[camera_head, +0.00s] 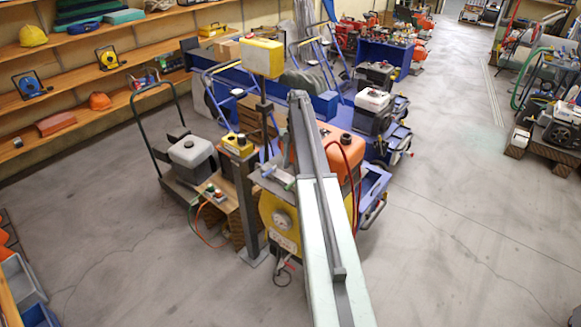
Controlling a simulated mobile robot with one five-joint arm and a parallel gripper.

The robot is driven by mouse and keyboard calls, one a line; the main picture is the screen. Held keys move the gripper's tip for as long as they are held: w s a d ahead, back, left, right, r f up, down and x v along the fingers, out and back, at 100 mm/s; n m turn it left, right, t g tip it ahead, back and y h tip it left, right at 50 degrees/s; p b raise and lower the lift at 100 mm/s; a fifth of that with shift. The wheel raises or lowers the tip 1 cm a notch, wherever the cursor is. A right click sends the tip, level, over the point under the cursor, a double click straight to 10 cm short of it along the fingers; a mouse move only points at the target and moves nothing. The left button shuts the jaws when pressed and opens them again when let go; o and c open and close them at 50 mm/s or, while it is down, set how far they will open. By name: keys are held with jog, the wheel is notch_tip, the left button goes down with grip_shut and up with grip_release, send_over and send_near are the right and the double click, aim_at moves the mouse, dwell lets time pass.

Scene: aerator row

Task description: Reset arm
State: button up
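A long pale beam with a dark grey rail, which looks like my arm, rises from the bottom edge and reaches up to the middle of the view. Its far end is narrow and dark, and I make out no fingers there. My gripper does not show. The arm passes in front of a machine with an orange tank (341,146) and a yellow panel with a round gauge (281,221), hiding part of both. I cannot tell whether the arm touches them.
A post with a yellow box (261,58) stands just left of the arm. A cart with a grey-white tank (192,153) is further left. Blue-framed machines stand behind, one with a white tank (374,101). Wooden shelves (65,65) line the left wall. The floor (460,220) at right is clear.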

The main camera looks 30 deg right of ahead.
jog(key=shift+d+r, duration=0.1)
jog(key=shift+r, duration=0.1)
dwell(0.3)
jog(key=a+f+n+h+b, duration=0.1)
jog(key=a+f+n+b, duration=0.15)
jog(key=a, duration=1.55)
jog(key=s+a+f+m+t+h, duration=0.1)
jog(key=s+a+m, duration=0.6)
jog(key=m, duration=0.4)
jog(key=s+a+f+m+t+h, duration=0.1)
jog(key=s+a+m+t, duration=0.1)
jog(key=s+a+m, duration=0.5)
jog(key=a+m, duration=0.3)
jog(key=m, duration=0.2)
jog(key=shift+s+a+h, duration=0.3)
jog(key=shift+m, duration=0.25)
